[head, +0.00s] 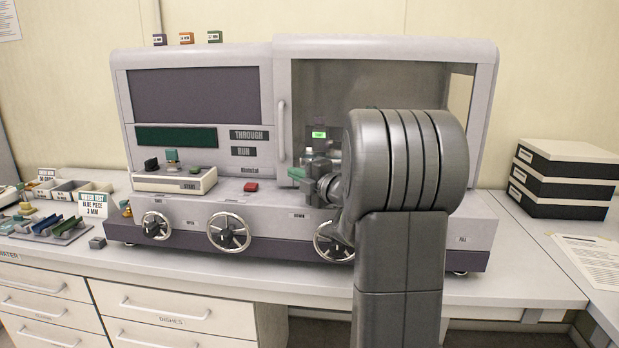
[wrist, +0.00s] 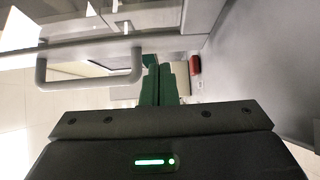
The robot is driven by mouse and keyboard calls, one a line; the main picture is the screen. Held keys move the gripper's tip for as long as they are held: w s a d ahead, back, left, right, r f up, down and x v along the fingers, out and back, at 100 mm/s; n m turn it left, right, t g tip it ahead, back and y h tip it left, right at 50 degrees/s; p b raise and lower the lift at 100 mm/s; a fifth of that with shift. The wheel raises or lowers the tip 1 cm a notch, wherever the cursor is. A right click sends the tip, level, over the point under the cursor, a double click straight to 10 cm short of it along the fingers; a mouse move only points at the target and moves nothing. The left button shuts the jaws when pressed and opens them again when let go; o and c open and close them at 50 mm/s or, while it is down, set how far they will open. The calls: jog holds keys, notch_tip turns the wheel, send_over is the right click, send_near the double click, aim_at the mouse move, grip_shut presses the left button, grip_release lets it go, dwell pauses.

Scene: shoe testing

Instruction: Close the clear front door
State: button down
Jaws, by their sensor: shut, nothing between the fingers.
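The clear front door (head: 400,80) is the see-through panel on the right half of the grey machine, in a pale frame. Its vertical handle (head: 281,130) is on the frame's left side. In the wrist view the handle (wrist: 90,80) shows as a grey bar to the left of my fingers. My gripper (head: 297,174) is shut and empty, in front of the machine below the handle. Its green fingers also show in the wrist view (wrist: 159,85). My arm hides the door's lower right part. I cannot tell whether the door stands slightly ajar.
A red button (head: 251,187) sits left of my gripper, and it also shows in the wrist view (wrist: 195,65). Several handwheels (head: 229,233) line the machine's front. Trays with small pieces (head: 50,228) lie at left. Black boxes (head: 562,178) are stacked at right.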

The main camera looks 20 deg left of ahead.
aim_at(289, 166)
jog(key=shift+w+a+p, duration=0.15)
jog(key=shift+w+a, duration=0.05)
jog(key=shift+w, duration=0.55)
jog(key=shift+w+a+p, duration=0.15)
jog(key=shift+w+a, duration=0.05)
jog(key=shift+w, duration=0.55)
